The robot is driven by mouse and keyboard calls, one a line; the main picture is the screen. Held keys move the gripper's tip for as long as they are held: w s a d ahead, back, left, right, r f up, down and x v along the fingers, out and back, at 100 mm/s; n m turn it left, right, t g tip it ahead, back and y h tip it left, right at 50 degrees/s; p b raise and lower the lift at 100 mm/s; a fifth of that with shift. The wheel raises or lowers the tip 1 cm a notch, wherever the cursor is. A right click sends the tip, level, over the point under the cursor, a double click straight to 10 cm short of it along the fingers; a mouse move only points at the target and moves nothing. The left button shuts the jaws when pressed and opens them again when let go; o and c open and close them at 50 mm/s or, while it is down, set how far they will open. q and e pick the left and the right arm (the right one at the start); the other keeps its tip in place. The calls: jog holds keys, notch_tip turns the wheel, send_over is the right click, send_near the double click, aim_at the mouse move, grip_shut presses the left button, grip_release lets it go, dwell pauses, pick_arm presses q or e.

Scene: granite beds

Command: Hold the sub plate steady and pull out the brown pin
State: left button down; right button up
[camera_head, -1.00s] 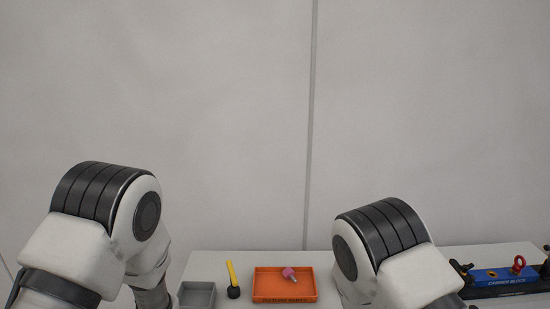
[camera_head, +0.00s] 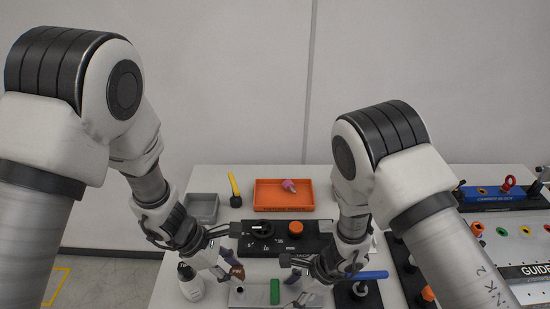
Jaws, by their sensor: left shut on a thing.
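The grey sub plate (camera_head: 256,297) lies at the bottom of the view, partly cut off, with a green piece (camera_head: 275,291) and a dark round hole (camera_head: 240,290) on its top. My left gripper (camera_head: 232,274) is shut on the brown pin (camera_head: 237,271), at the plate's far left side. The pin's lower end is too small to judge, so I cannot tell whether it is clear of the plate. My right gripper (camera_head: 297,288) is at the plate's right end. Its fingertips are small and partly hidden, so its grip on the plate is unclear.
A black panel with an orange knob (camera_head: 296,229) lies behind the plate. An orange tray (camera_head: 270,207) with a pink item, a grey bin (camera_head: 201,208) and a yellow-handled tool (camera_head: 234,188) stand farther back. A white bottle (camera_head: 191,285) is left; a blue-handled part (camera_head: 366,275) is right.

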jog(key=o, duration=1.4)
jog(key=shift+c, duration=0.2)
jog(key=v, duration=1.2)
jog(key=shift+a, duration=0.1)
